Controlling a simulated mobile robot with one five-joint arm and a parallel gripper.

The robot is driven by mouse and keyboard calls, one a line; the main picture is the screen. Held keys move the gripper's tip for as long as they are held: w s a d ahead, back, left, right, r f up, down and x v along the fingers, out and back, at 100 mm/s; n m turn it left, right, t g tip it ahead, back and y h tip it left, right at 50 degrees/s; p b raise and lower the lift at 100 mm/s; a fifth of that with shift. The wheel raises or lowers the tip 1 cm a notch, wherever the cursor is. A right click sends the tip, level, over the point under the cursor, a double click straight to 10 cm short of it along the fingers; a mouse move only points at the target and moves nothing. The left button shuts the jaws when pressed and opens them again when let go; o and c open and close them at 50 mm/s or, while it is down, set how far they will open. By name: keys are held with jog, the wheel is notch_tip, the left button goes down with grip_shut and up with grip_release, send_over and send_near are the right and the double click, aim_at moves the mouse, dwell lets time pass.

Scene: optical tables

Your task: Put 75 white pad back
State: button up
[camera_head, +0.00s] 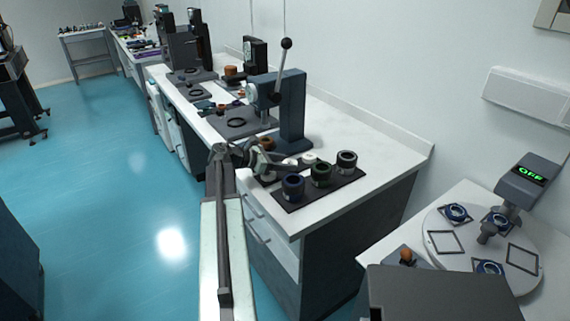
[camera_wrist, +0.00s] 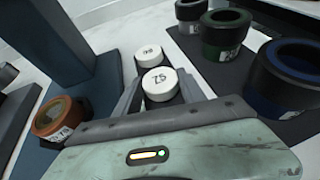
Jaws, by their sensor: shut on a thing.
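A round white pad (camera_wrist: 158,84) with a dark number on top, seen turned around, sits between the fingers of my gripper (camera_wrist: 158,98) in the wrist view. My gripper is shut on it. The lower part of the pad is hidden by the gripper body. In the head view my gripper (camera_head: 268,164) is at the left edge of the dark mat on the white bench. A second white pad (camera_wrist: 149,54) stands just beyond the held one, and it also shows in the head view (camera_head: 309,158).
A dark mat (camera_head: 338,187) holds a blue ring (camera_head: 293,187), a green ring (camera_head: 321,174) and a black ring (camera_head: 346,162). A lever press (camera_head: 291,110) stands just behind my gripper. An orange ring (camera_wrist: 60,118) is left of my gripper.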

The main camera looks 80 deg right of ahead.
jog(key=shift+a+f, duration=0.1)
jog(key=shift+f, duration=0.05)
jog(key=o, duration=1.5)
jog(key=shift+r+p, duration=0.3)
jog(key=shift+p, duration=0.05)
jog(key=shift+r+p, duration=0.65)
jog(key=p+v, duration=0.4)
jog(key=v, duration=0.7)
jog(key=shift+w+a, duration=0.15)
jog(key=shift+w, duration=0.2)
jog(key=shift+f, duration=0.1)
